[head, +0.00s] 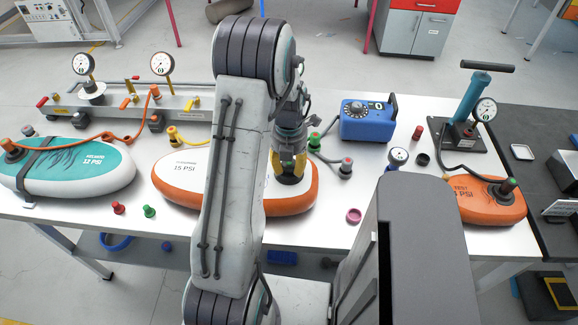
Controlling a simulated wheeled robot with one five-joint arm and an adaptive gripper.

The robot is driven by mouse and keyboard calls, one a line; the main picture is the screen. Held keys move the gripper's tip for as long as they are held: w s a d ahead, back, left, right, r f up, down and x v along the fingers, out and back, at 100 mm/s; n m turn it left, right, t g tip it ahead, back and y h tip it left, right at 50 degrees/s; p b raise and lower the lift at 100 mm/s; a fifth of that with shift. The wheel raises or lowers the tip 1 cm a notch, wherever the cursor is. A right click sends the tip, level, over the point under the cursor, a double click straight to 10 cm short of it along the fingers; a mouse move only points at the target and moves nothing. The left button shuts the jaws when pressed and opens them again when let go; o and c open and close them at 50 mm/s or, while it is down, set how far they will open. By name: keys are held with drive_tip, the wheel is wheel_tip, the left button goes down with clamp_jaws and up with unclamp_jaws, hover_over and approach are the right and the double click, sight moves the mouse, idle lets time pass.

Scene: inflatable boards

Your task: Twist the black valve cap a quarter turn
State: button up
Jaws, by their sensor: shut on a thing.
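My gripper (289,167), with yellow fingers, points down over the right part of the white and orange board (300,198) marked 15 PSI. It is shut on the black valve cap (289,179), which sits on the board's top. My arm crosses in front and hides the middle of this board. The cap's marks and its turn angle cannot be made out.
A teal board (105,178) lies at left, another orange board (470,205) at right. A blue pump box (368,124) and a hand pump (472,100) stand behind. Loose red (118,208) and green (149,211) caps and a pink ring (353,215) lie near the front edge.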

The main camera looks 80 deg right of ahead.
drive_tip(key=shift+n, duration=0.3)
drive_tip(key=o, duration=1.1)
drive_tip(key=shift+o, duration=0.2)
wheel_tip(320, 180, up, 12)
